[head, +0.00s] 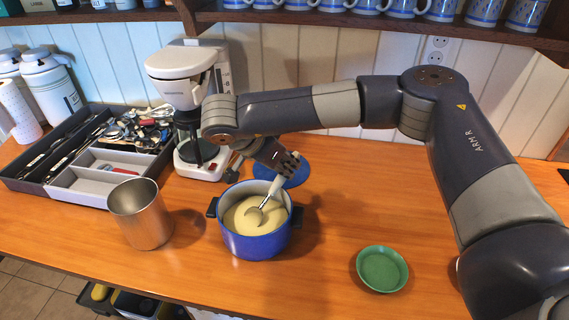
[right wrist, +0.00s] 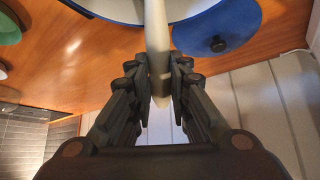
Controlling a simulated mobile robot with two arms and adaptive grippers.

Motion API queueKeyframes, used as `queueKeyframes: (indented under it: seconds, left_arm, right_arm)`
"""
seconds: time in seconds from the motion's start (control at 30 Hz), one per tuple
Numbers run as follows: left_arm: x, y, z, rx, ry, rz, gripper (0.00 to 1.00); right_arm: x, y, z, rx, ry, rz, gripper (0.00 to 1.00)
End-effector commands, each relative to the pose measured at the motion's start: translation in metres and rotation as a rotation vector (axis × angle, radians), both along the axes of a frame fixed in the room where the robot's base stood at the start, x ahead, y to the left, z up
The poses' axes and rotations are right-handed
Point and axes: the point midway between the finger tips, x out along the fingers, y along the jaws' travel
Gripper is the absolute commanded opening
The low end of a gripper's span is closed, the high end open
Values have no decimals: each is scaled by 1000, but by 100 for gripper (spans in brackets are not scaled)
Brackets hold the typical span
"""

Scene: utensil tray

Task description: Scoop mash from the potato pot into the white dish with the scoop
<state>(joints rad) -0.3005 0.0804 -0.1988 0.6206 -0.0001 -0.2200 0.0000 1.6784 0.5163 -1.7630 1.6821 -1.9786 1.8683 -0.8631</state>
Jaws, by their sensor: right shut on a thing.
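The blue potato pot (head: 258,243) stands on the wooden counter, filled with pale yellow mash (head: 240,222). My right gripper (head: 286,166) is above the pot's back edge, shut on the white handle of the scoop (head: 277,185). The scoop is tilted, and its metal head rests at the mash surface inside the pot. In the right wrist view the fingers (right wrist: 160,82) clasp the handle from both sides. The white dish is mostly hidden behind my right arm in the head view; a pale rim, probably its own, shows at the left edge of the right wrist view (right wrist: 2,71). My left gripper is not in view.
A green dish (head: 382,269) lies right of the pot. A metal cup (head: 142,217) stands to its left. A blue lid (head: 292,178) lies behind the pot. A coffee maker (head: 184,80) and a utensil tray (head: 85,190) are at the left. Counter between pot and green dish is clear.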

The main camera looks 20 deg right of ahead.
Motion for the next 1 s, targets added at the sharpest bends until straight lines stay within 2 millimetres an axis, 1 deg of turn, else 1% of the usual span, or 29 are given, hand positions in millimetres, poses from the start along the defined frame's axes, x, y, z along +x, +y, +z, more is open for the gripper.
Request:
queueKeyframes:
  seconds: [1.0]
  left_arm:
    - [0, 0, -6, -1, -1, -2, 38]
  right_arm:
    - [0, 0, -3, 0, 1, -1, 0]
